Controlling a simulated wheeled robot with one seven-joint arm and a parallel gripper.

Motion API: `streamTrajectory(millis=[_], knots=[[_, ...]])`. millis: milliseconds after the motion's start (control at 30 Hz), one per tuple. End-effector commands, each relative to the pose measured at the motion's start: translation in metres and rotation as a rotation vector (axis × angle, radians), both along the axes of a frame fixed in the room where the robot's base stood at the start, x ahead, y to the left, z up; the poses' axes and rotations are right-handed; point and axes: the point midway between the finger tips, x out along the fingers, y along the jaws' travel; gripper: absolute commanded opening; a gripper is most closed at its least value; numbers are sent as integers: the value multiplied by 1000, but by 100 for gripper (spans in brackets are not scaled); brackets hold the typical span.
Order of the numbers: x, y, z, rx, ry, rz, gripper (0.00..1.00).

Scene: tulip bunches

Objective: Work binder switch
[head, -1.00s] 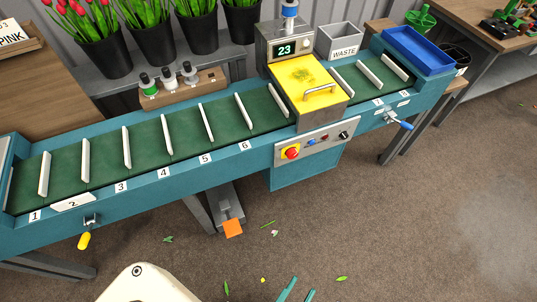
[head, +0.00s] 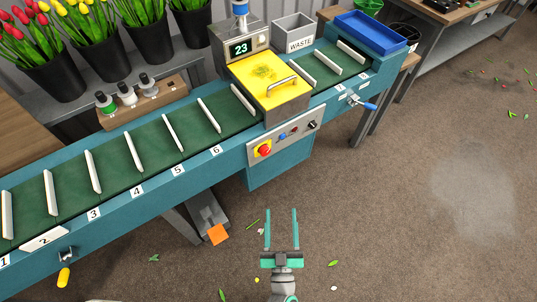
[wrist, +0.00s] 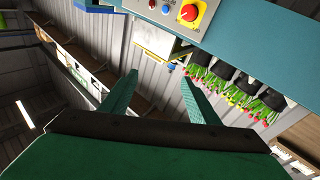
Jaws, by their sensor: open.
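The binder (head: 268,85) is a grey machine with a yellow cover, a display reading 23, and a control panel (head: 279,146) on its front. The panel carries a red mushroom button (head: 264,149) on a yellow plate, a small blue button (head: 283,136), a small red piece and a black knob (head: 312,124). Which is the switch is not labelled legibly. My gripper (head: 281,212) is open and empty, below and in front of the panel, apart from it. In the wrist view, its fingers (wrist: 160,78) are spread and the red button (wrist: 189,12) shows at the top.
The green conveyor (head: 120,182) with white dividers and numbered slots runs left of the binder. A yellow-handled lever (head: 64,277) and a blue-handled lever (head: 368,106) stick out in front. An orange pedal (head: 218,234) is near the floor. The floor at right is mostly clear.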

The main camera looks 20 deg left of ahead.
Motion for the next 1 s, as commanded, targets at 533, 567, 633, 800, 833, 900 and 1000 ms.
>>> streamTrajectory(millis=[533,567,633,800,833,900,1000], knots=[[167,45,-65,-124,55,454,55],[174,46,-67,-130,67,471,55],[185,46,-72,-141,92,506,55],[199,47,-78,-155,132,554,55],[201,48,-79,-157,135,558,55],[204,51,-80,-158,139,564,55],[209,60,-80,-158,140,568,55]])
